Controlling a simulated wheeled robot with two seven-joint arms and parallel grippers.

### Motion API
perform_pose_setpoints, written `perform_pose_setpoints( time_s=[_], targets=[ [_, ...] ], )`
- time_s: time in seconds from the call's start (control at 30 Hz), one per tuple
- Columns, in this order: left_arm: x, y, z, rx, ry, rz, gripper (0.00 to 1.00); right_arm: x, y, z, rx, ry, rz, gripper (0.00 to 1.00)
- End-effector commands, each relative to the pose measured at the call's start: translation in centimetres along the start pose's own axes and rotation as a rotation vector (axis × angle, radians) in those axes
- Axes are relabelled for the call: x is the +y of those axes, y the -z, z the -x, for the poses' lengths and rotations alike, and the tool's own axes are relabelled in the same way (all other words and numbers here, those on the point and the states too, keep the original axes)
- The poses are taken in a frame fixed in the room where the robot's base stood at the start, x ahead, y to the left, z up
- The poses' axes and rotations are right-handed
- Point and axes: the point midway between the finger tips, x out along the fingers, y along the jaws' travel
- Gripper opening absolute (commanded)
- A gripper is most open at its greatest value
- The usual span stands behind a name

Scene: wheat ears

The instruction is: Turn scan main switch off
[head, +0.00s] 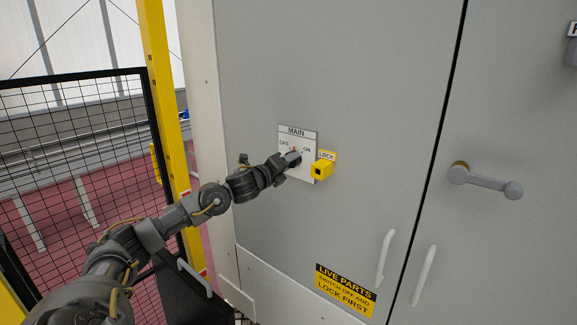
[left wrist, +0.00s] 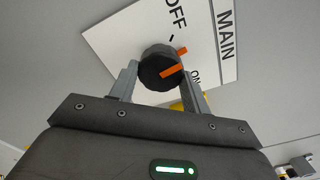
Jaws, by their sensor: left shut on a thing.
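The main switch is a dark round knob (left wrist: 158,62) with orange marks, on a white plate (head: 298,138) lettered MAIN, OFF and ON. The plate also shows in the left wrist view (left wrist: 205,35). My left gripper (head: 290,160) reaches the plate from the lower left. In the left wrist view its two fingers (left wrist: 160,79) sit on either side of the knob, shut on it. The gripper hides most of the knob in the head view. I cannot tell for certain which word the knob points to. My right gripper is not in view.
A yellow lock block (head: 321,170) sticks out just right of the plate. The grey cabinet has a lever handle (head: 486,181) at right, white pull handles (head: 385,258) and a LIVE PARTS label (head: 345,289) below. A yellow post (head: 165,110) and black mesh fence (head: 75,170) stand at left.

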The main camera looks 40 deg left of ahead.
Motion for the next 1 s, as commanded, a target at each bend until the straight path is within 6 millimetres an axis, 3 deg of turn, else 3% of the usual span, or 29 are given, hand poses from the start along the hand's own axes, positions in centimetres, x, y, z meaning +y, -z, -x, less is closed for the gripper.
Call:
perform_pose_setpoints(
  time_s=[0.5,1.0],
  targets=[
    [-0.2,-0.1,0.0,-0.001,-0.001,0.447,0.25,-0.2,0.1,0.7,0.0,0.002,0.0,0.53],
    [-0.2,-0.1,0.0,-0.002,-0.001,0.635,0.25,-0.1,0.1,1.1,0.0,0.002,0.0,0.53]
  ],
)
